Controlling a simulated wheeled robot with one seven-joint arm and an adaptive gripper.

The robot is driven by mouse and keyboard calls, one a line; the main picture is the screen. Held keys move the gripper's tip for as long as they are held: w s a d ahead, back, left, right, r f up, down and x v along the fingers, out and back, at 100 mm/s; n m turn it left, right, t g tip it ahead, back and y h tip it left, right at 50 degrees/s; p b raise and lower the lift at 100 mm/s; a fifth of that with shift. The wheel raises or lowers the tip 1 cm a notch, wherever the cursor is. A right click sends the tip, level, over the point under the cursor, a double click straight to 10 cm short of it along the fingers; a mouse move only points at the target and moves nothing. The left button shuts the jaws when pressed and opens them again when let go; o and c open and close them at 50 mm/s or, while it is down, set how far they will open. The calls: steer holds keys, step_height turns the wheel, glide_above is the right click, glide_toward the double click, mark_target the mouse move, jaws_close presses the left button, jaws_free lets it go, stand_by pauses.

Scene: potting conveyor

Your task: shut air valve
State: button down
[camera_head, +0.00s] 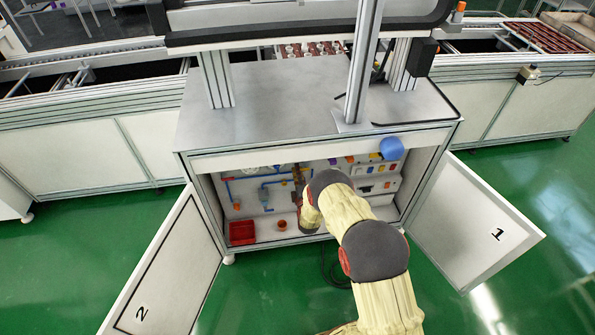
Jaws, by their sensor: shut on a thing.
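My arm reaches into the open cabinet (190,166) under the worktable. My gripper (297,174) is small and partly hidden by my own arm, in front of the cabinet's back panel. It is at the right end of the blue air pipes (272,186), shut on the air valve there. The valve's handle is too small and too covered to tell its angle.
Cabinet door 2 (168,270) stands open at left, door 1 (470,222) at right. A red bin (242,233) and a small orange-red cup (282,225) stand on the cabinet floor. A blue round object (391,148) is at the cabinet's upper right edge.

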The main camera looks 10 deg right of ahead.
steer(key=c, duration=1.8)
jaws_free()
steer(key=shift+c, duration=0.2)
steer(key=shift+s, duration=0.1)
steer(key=s, duration=1.1)
steer(key=shift+s, duration=0.4)
